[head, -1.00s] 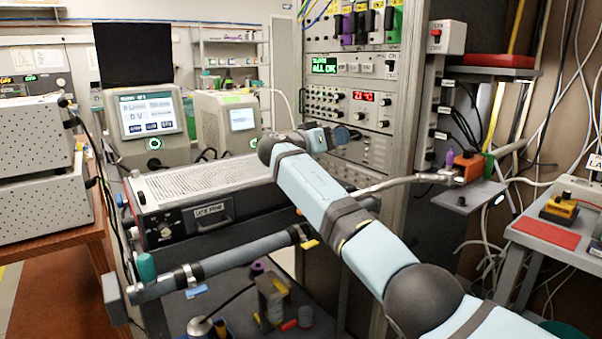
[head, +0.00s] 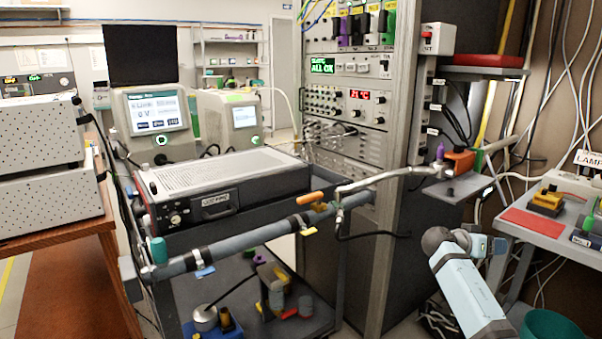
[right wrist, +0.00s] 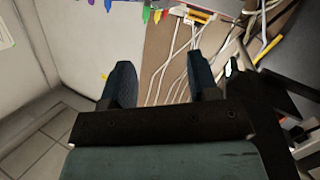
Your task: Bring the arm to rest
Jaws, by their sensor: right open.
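My right arm (head: 468,290) is in the head view at the lower right, a light blue link with a dark grey joint at its upper end. My right gripper (head: 497,246) shows small there, pointing right, beside the red-matted table. In the right wrist view my right gripper (right wrist: 163,82) has its two dark fingers apart with nothing between them. Behind the fingers are a brown surface and loose white cables. My left gripper is not in view.
The grey table with a red mat (head: 531,222) and a yellow-black device (head: 549,201) stands right of my arm. A tall instrument rack (head: 395,160) stands to its left. A cart with a grey pipe (head: 245,243) is at the left. A teal bin (head: 552,328) is below.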

